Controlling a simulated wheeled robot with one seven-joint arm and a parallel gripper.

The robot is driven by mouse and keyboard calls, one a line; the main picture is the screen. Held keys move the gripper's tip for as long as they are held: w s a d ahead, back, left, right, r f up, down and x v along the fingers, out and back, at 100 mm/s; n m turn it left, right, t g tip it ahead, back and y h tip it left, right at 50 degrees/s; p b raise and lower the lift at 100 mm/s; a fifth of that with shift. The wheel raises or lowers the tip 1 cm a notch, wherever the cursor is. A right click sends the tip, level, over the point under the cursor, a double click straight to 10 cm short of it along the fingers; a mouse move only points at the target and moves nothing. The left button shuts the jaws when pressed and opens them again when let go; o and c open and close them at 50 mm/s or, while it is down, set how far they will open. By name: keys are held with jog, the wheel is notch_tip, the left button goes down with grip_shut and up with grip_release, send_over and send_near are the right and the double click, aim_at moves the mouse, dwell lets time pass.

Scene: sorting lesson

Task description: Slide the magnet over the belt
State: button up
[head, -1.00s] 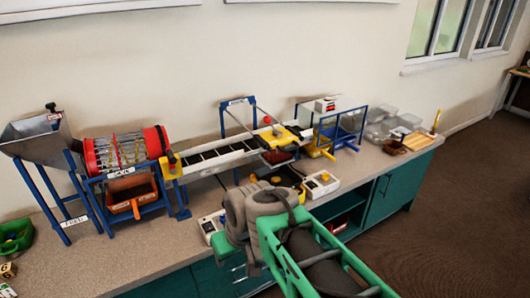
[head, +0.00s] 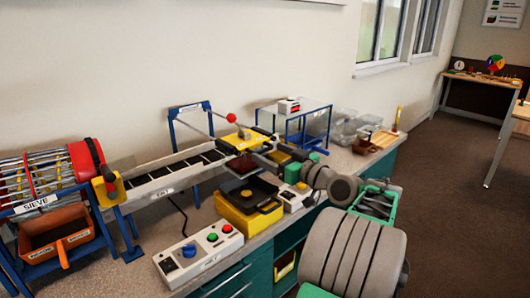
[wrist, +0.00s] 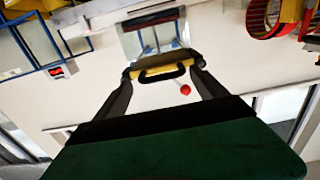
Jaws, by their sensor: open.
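The belt (head: 170,178) is a dark conveyor in a pale frame, sloping up to the right. At its upper end, the magnet (head: 243,139) seems to be the yellow block under slanted rods from a blue frame; a red ball (head: 231,118) is close by. In the wrist view, a yellow block with a black handle (wrist: 165,72) shows between my fingertips. My gripper (head: 264,151) is at the block's right side, its fingers partly hidden by my wrist. It is open in the wrist view (wrist: 162,66), fingers either side of the handle; contact cannot be told.
A yellow box with a black top (head: 247,210) stands below the belt's end. A control box (head: 200,256) is in front. A red sieve drum (head: 55,175) and orange bin (head: 62,235) are left. A glass-topped blue stand (head: 300,122) and clear tubs (head: 347,125) are right.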

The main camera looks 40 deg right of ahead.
aim_at(266, 151)
jog(key=w, duration=0.3)
jog(key=shift+w+a, duration=0.1)
jog(key=shift+c, duration=0.4)
